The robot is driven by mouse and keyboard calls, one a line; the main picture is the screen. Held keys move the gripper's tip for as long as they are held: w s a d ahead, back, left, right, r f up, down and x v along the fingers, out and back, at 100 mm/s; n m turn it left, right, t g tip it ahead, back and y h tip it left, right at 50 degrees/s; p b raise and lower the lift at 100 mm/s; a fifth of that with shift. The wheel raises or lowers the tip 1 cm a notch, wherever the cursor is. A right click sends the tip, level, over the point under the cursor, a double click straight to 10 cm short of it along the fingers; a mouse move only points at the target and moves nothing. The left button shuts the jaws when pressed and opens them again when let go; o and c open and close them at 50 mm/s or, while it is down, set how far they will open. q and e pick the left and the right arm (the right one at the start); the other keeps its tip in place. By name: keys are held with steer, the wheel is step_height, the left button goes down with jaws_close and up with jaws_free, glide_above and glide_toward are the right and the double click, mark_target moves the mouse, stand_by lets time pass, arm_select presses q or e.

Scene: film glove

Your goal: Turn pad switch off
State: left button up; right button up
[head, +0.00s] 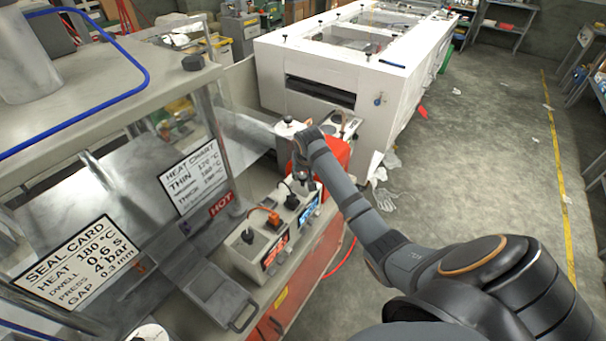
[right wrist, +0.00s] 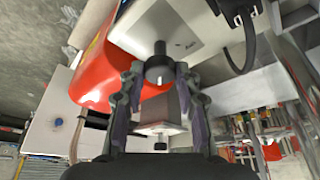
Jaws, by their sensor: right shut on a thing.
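The pad switch looks like a small black knob (right wrist: 159,68) on a pale control box (right wrist: 178,28) in the right wrist view. My right gripper (right wrist: 156,82) is shut on this knob, one finger on each side, with a light mark on the knob's end facing me. In the head view my right gripper (head: 304,184) reaches down to the pale box with the blue display (head: 309,209). The gripped knob is hidden there by the gripper and arm. My left gripper is not in view.
A red object (head: 336,154) is just behind my gripper. A black cable (right wrist: 248,42) hangs close to the fingers. Clear guard panels stand left.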

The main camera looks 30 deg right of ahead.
steer(key=shift+c, duration=0.5)
steer(key=shift+n, duration=0.3)
steer(key=n, duration=0.2)
steer(key=n+y, duration=0.1)
steer(key=n, duration=0.1)
steer(key=shift+d+y, duration=0.2)
steer(key=shift+y, duration=0.1)
steer(key=n+y, duration=0.1)
steer(key=n, duration=0.3)
steer(key=shift+d+y, duration=0.1)
steer(key=shift+y, duration=0.2)
steer(key=shift+n+y, duration=0.3)
steer(key=shift+n, duration=0.6)
steer(key=n+b, duration=0.1)
steer(key=n+y+b, duration=0.1)
steer(key=n, duration=0.1)
steer(key=shift+w+d+f+g, duration=0.1)
steer(key=shift+w+d+g, duration=0.05)
steer(key=shift+g, duration=0.25)
steer(key=shift+w+n+g+y+b, duration=0.1)
steer(key=shift+n+g+y+b, duration=0.2)
steer(key=shift+n+b, duration=0.55)
steer(key=shift+n+g+y+b, duration=0.2)
steer(key=shift+n+g+b, duration=0.2)
steer(key=shift+n, duration=0.95)
